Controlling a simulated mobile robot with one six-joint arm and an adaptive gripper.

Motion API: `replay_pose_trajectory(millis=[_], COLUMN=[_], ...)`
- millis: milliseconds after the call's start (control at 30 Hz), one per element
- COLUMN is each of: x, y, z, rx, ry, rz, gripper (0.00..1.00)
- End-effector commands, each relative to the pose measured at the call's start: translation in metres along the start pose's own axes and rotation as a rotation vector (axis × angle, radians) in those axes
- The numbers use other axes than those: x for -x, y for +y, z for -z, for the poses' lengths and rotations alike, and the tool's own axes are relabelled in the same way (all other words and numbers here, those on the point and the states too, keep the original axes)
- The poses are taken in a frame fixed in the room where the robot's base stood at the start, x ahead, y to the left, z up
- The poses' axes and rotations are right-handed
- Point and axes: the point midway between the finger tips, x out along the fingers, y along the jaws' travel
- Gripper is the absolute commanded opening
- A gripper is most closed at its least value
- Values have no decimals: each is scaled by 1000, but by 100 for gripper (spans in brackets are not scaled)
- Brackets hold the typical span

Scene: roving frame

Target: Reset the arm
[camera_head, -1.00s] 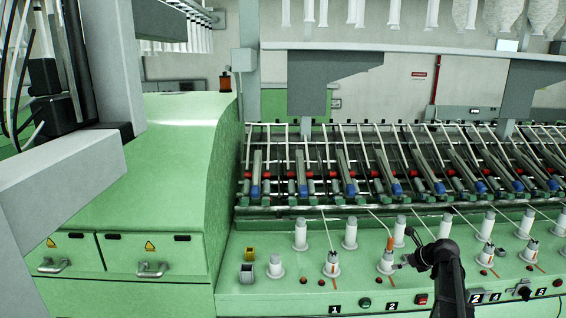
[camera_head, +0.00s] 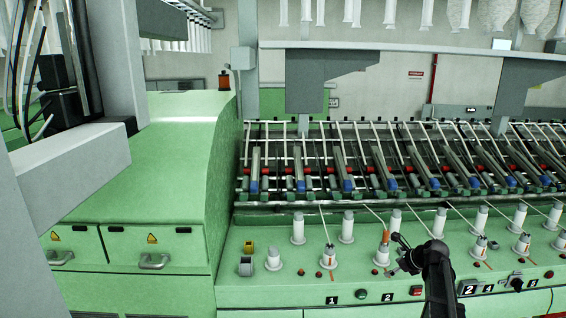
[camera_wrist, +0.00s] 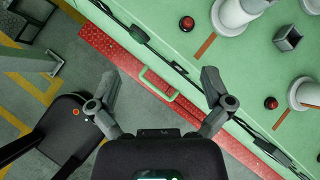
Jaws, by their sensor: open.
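My arm (camera_head: 437,278) reaches up from the bottom edge in the head view, right of the middle. My gripper (camera_head: 398,256) is at its end, in front of the row of bobbins and just right of an orange-topped bobbin (camera_head: 382,254). Whether it touches that bobbin is hard to tell in this view. In the wrist view my gripper (camera_wrist: 158,82) is open, its two fingers wide apart.
The green spinning machine (camera_head: 290,246) carries several white bobbins and red buttons on its ledge. In the wrist view a red perforated strip (camera_wrist: 112,52) and a dark cable (camera_wrist: 140,34) run along its edge. A green cabinet (camera_head: 150,190) stands at left.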

Motion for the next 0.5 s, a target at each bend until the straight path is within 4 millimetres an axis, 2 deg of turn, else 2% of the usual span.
replay_pose_trajectory(millis=[267,500], x=[-18,-37], y=[46,112], z=[4,15], rx=[255,652], ry=[64,146], rz=[-57,-163], gripper=[100,100])
